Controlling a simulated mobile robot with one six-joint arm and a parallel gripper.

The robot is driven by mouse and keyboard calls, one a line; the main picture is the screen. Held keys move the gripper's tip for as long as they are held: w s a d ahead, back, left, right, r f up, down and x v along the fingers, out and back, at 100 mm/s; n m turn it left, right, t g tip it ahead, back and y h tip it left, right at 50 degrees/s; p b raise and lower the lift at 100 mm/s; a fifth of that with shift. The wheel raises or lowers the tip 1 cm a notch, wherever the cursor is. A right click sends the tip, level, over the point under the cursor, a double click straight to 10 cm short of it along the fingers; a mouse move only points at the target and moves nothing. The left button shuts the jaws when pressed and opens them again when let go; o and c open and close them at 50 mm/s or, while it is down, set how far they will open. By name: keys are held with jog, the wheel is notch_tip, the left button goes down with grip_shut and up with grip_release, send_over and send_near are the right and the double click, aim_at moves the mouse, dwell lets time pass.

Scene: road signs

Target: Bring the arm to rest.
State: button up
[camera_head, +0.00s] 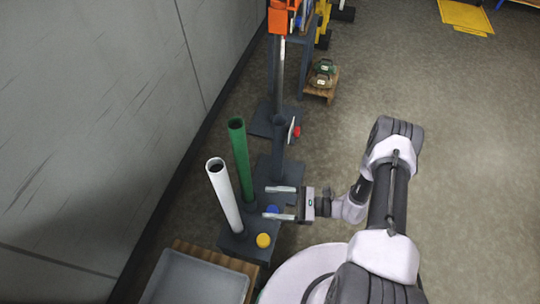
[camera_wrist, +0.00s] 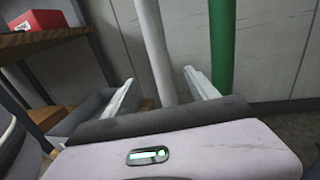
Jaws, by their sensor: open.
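My gripper (camera_head: 272,203) is open, its two fingers spread and pointing left toward the tubes. Nothing is held between the fingers. In the wrist view my gripper (camera_wrist: 158,82) shows both fingers apart, with the white tube (camera_wrist: 154,45) seen beyond the gap and the green tube (camera_wrist: 222,45) to the right. In the head view the white tube (camera_head: 224,197) and the green tube (camera_head: 240,160) stand upright on a dark base, left of the fingertips. My arm is bent on the right side of the head view.
A yellow disc (camera_head: 263,240) and a blue disc (camera_head: 272,210) are near the tubes' base. A grey tray (camera_head: 195,280) lies at the lower left. A dark stand with a post (camera_head: 279,75) is farther back. A wall runs along the left; the floor at right is clear.

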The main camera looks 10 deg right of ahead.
notch_tip(320, 180, up, 23)
jog(key=d+n+g+h, duration=0.1)
jog(key=n+g+h, duration=0.55)
jog(key=n, duration=0.45)
jog(key=s+d+r+n+t+h, duration=0.2)
jog(key=s+r+t+h, duration=0.2)
jog(key=r, duration=0.4)
jog(key=s+d+r+n+t+h, duration=0.2)
jog(key=s+r+t+h, duration=0.3)
jog(key=r, duration=0.3)
jog(key=shift+s+d+n, duration=0.15)
jog(key=shift+s+n, duration=0.15)
jog(key=shift+n, duration=0.1)
